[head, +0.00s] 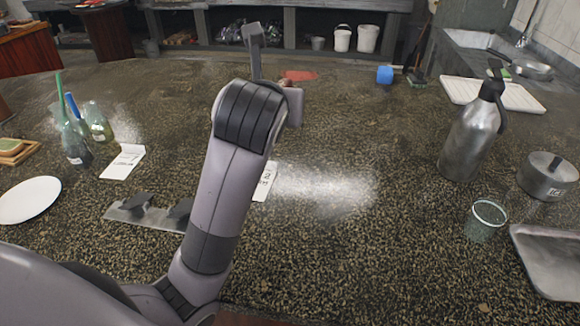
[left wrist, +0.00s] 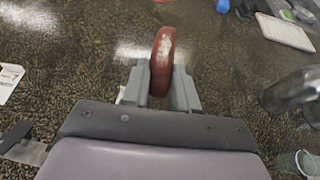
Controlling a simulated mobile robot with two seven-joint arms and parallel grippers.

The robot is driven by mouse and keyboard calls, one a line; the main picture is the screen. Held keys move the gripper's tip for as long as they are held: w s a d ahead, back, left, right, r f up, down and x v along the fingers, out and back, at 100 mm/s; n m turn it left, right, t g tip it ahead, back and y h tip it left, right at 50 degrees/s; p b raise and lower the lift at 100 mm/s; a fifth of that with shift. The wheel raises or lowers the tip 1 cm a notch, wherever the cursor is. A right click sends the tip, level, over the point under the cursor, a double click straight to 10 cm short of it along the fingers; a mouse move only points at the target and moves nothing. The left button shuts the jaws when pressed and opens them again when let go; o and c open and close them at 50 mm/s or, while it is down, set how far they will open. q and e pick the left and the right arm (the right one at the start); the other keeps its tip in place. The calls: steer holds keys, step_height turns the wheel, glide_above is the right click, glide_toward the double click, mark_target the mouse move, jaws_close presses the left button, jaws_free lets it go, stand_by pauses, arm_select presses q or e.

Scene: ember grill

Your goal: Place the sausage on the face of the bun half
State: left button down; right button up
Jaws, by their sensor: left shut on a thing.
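The sausage (left wrist: 162,58) is reddish-brown with a whitish patch along its upper side. In the left wrist view it stands lengthwise between the fingers of my left gripper (left wrist: 160,86), which is shut on it. In the head view my left gripper (head: 291,103) is over the middle of the counter, mostly hidden behind my own arm. Only a small brownish bit shows beside it there. My right gripper is not in view.
The speckled counter (head: 350,240) is clear at the middle front. A metal flask (head: 470,138), a glass (head: 486,221), a lidded pot (head: 548,177) and a metal tray (head: 548,262) stand right. A white plate (head: 28,200) and bottles (head: 75,145) stand left. A blue cup (head: 385,75) is farther back.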

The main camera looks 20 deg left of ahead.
mark_target(281, 197)
arm_select(q)
steer(key=shift+w+d+f, duration=0.1)
steer(key=shift+w+f, duration=0.05)
step_height(281, 197, down, 20)
steer(key=shift+r, duration=0.25)
steer(key=shift+f, duration=0.2)
steer(key=c, duration=0.9)
jaws_free()
steer(key=shift+o, duration=0.2)
steer(key=shift+r, duration=0.15)
